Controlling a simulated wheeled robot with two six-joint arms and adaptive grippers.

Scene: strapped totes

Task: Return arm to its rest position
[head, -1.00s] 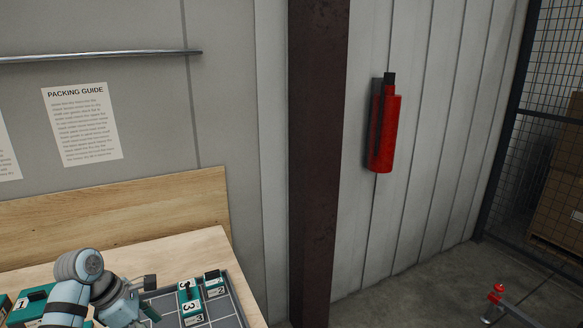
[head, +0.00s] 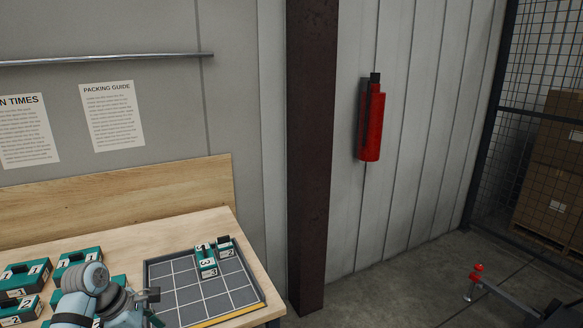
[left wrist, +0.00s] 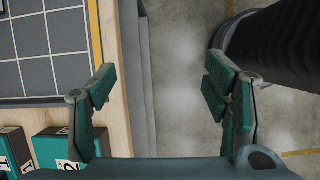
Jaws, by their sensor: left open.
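My left gripper (head: 152,306) is in the head view at the bottom left, in front of the left part of the grid tray (head: 257,298). In the left wrist view its two fingers (left wrist: 160,92) are wide apart with nothing between them. Below them are the table's edge and the floor. The tray holds a teal tote labelled 3 (head: 207,268) and a teal tote labelled 2 (head: 225,253) side by side at its far right. My right gripper is not in view.
Several teal totes, such as one labelled 1 (head: 78,258), stand on the wooden table (head: 130,238) left of the tray. A dark post (head: 311,150) stands behind the table's right end. A red extinguisher (head: 371,125) hangs on the wall. Most tray cells are empty.

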